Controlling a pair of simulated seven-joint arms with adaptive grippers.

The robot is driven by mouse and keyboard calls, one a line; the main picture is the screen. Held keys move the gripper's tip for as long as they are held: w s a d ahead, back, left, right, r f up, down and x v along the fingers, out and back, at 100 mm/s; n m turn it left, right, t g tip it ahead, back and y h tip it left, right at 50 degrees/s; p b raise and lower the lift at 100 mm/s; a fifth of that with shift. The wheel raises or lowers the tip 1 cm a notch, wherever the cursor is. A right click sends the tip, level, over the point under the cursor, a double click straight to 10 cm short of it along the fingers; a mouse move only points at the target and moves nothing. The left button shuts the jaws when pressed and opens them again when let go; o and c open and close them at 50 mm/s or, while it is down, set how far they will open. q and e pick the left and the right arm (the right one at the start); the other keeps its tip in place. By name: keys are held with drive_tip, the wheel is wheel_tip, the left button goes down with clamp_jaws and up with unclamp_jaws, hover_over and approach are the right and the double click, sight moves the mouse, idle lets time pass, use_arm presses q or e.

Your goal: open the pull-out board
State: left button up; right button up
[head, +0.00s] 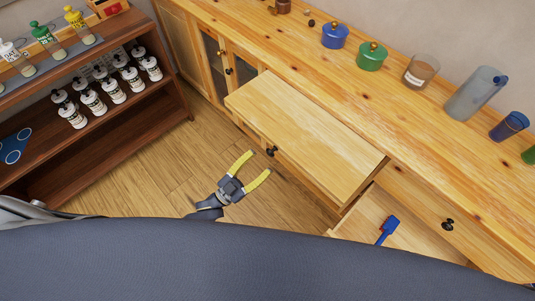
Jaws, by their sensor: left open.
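The pull-out board (300,128) is a pale wooden panel that sticks out from the front of the long wooden cabinet, below its top. A dark round knob (271,151) shows at its front side; I cannot tell whether it is on the board or on a front beneath. My left gripper (259,163) has yellow fingers spread apart and empty. It is in front of the board's front edge, close to the knob in the picture, with no clear contact. My right gripper is not in view.
An open drawer (365,213) with a blue scoop (388,229) inside is right of the board. Pots, a jar (421,71) and a pitcher (472,95) stand on the cabinet top (300,55). A dark shelf (165,108) with bottles stands left. Floor between is clear.

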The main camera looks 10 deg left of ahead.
use_arm(q)
drive_tip(key=v, duration=0.6)
drive_tip(key=shift+s+a, duration=0.25)
drive_tip(key=shift+a, duration=0.05)
drive_tip(key=shift+f, duration=0.15)
drive_tip(key=w+a+f+n+g+y, duration=0.1)
drive_tip(key=a+f+y, duration=0.15)
drive_tip(key=f, duration=0.55)
drive_tip(key=a+f+n+g+y, duration=0.15)
drive_tip(key=f+y, duration=0.25)
drive_tip(key=f, duration=0.4)
drive_tip(key=s+a+f+n+g+y, duration=0.1)
drive_tip(key=s+a+f+g+y, duration=0.2)
drive_tip(key=f, duration=0.6)
drive_tip(key=s+a+f+n+g+y, duration=0.1)
drive_tip(key=s+a+f+g+y, duration=0.15)
drive_tip(key=s+a+f, duration=0.45)
drive_tip(key=s+a+f+n+g+y, duration=0.25)
drive_tip(key=s+f+g, duration=0.25)
drive_tip(key=s+f, duration=0.8)
drive_tip(key=s+d+f+g, duration=0.2)
drive_tip(key=s+d, duration=0.2)
drive_tip(key=s, duration=0.8)
drive_tip(key=shift+d, duration=0.15)
